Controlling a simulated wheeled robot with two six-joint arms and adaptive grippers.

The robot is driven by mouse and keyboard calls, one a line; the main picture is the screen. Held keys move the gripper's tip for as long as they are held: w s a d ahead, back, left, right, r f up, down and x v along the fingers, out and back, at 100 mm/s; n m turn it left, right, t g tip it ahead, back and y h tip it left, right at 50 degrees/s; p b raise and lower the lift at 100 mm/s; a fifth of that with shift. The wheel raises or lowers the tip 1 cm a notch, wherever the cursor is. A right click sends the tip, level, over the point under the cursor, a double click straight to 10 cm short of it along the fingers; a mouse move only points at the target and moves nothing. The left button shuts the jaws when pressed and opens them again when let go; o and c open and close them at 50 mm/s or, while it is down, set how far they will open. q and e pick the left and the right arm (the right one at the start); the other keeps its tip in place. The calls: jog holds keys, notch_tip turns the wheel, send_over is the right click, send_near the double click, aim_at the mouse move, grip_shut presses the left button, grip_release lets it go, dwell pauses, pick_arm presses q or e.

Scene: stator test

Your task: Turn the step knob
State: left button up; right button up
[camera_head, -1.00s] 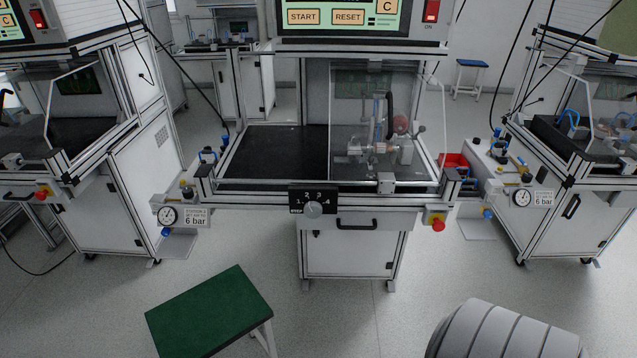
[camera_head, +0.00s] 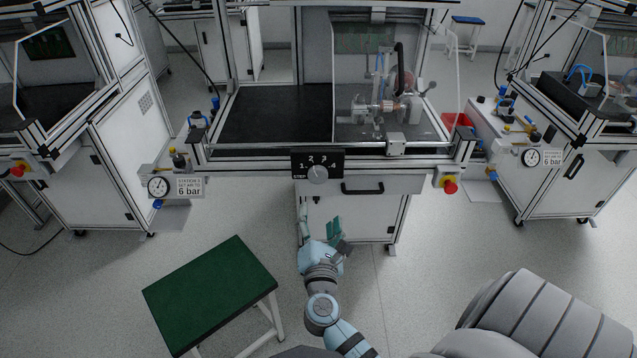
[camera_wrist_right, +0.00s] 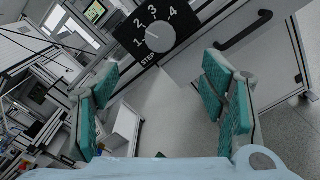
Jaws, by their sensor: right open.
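The step knob (camera_head: 318,173) is a round grey knob on a black plate (camera_head: 333,155) marked STEP, with the numbers 1 to 4. The plate is on the front edge of the middle station. My right gripper (camera_head: 320,220) is open and empty, below and in front of the knob, apart from it. In the right wrist view the knob (camera_wrist_right: 159,38) shows ahead, beyond the gap between the green-padded fingers (camera_wrist_right: 160,85). I cannot tell surely which number the knob points to. My left gripper is not in view.
A black drawer handle (camera_head: 362,189) is right of the knob, and a red emergency button (camera_head: 450,187) is further right. A pressure gauge (camera_head: 158,187) is on the left. A green-topped stool (camera_head: 210,293) stands left of my right arm.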

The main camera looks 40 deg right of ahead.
aim_at(318, 178)
jog(key=b+x, duration=0.1)
jog(key=x, duration=1.3)
jog(key=shift+c, duration=0.2)
jog(key=c, duration=1.1)
